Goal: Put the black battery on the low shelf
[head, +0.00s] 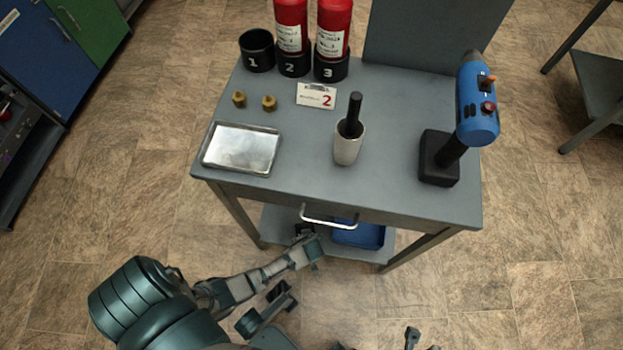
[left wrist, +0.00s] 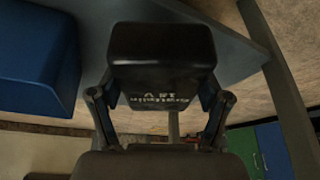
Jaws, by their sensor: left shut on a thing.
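The black battery (left wrist: 162,55) fills the upper middle of the left wrist view, with pale lettering on its near face. My left gripper (left wrist: 160,108) is shut on it, one finger on each side. In the head view my left gripper (head: 307,243) reaches under the tabletop at the front of the low shelf (head: 277,220). The battery shows there only as a small dark shape (head: 303,230). I cannot tell whether it touches the shelf. Part of what seems to be my right gripper (head: 411,338) shows at the bottom edge, mostly cut off.
A blue bin (head: 358,235) stands on the low shelf, right of the gripper; it also shows in the left wrist view (left wrist: 38,60). A drawer handle (head: 328,217) juts out above. The tabletop holds a tray (head: 241,149), a cup (head: 348,147), red cylinders and a blue drill (head: 477,103).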

